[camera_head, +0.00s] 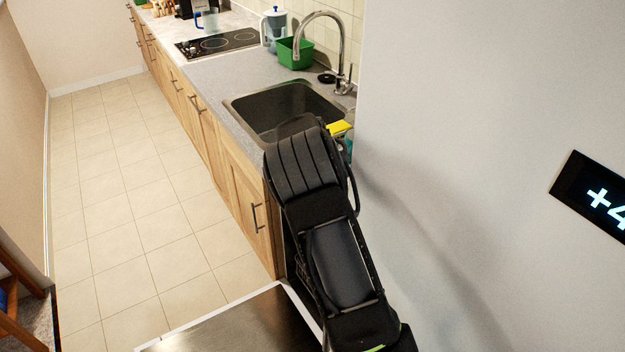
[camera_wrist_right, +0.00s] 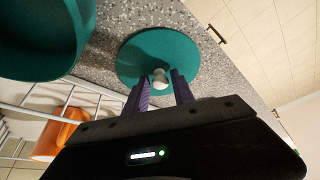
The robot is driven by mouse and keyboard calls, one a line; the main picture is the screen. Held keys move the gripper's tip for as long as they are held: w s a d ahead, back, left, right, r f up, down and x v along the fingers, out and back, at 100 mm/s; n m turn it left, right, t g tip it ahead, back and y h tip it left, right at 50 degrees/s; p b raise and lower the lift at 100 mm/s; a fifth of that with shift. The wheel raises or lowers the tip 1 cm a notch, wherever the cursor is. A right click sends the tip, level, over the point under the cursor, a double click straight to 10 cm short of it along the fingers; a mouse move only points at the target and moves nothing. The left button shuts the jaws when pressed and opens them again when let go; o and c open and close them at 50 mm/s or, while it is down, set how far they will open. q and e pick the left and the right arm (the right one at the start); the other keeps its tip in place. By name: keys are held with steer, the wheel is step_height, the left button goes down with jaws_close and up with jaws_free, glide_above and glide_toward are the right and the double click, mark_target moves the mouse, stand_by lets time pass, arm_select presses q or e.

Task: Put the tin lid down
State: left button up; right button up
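The tin lid (camera_wrist_right: 132,57) is a round teal disc with a white knob, seen in the right wrist view in front of the speckled grey worktop (camera_wrist_right: 212,82). My right gripper (camera_wrist_right: 161,80) has its two purple fingers on either side of the knob and looks shut on it. Whether the lid touches the worktop is hard to tell. A large teal round container (camera_wrist_right: 40,45), likely the tin, stands at the upper left. My left gripper is in neither view.
A white wire rack (camera_wrist_right: 65,100) and an orange item (camera_wrist_right: 55,135) are at the lower left of the wrist view. In the head view are a sink (camera_head: 285,108), a green tub (camera_head: 295,53), a hob (camera_head: 217,43) and a white wall (camera_head: 450,120). The tiled floor (camera_head: 130,200) is clear.

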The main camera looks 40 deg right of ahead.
steer(key=shift+o, duration=1.1)
steer(key=shift+r, duration=0.1)
steer(key=shift+r, duration=0.2)
steer(key=shift+a+r, duration=0.15)
steer(key=shift+r, duration=0.15)
steer(key=b+v, duration=0.1)
steer(key=v, duration=1)
steer(key=shift+b, duration=0.35)
steer(key=shift+s, duration=0.1)
